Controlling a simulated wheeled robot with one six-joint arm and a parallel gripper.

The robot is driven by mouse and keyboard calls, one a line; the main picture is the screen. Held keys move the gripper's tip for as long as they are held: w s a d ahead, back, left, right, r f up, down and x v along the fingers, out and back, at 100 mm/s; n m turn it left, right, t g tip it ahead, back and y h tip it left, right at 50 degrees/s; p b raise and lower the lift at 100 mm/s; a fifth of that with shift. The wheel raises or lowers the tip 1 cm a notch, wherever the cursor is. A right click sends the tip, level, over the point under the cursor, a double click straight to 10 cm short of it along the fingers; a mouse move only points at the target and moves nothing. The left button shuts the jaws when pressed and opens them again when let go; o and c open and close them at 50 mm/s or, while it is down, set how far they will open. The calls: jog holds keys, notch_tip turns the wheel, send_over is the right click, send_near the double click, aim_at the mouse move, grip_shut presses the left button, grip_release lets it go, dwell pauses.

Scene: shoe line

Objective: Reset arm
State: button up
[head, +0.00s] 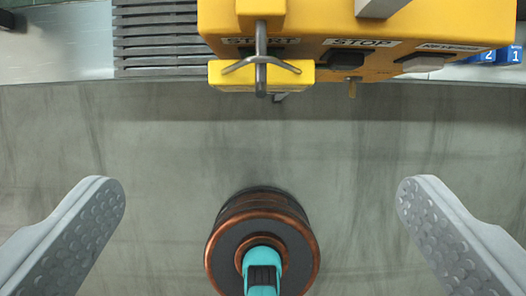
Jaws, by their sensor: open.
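My gripper (260,200) is open, with one grey finger at the lower left and the other at the lower right. The fingers have bumpy pads and hold nothing. Between them, lower in the picture, is a round copper and dark grey part with a teal piece (262,272) at its centre. I cannot tell what this part is or whether it belongs to my arm.
A yellow control box (320,55) stands at the top, with labels START, STOP and a third one hard to read. A grey slatted grille (155,35) is at the upper left. Blue blocks numbered 2 and 1 (505,56) sit at the upper right. The grey surface (160,140) between is clear.

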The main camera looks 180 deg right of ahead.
jog(key=s+f+t, duration=0.3)
jog(key=s, duration=0.4)
jog(key=s+f+t, duration=0.3)
jog(key=s, duration=0.4)
jog(key=s+f+t, duration=0.6)
jog(key=s+f, duration=1.3)
jog(key=f, duration=0.4)
jog(key=shift+f+t, duration=0.2)
jog(key=shift+t, duration=0.2)
dwell(0.5)
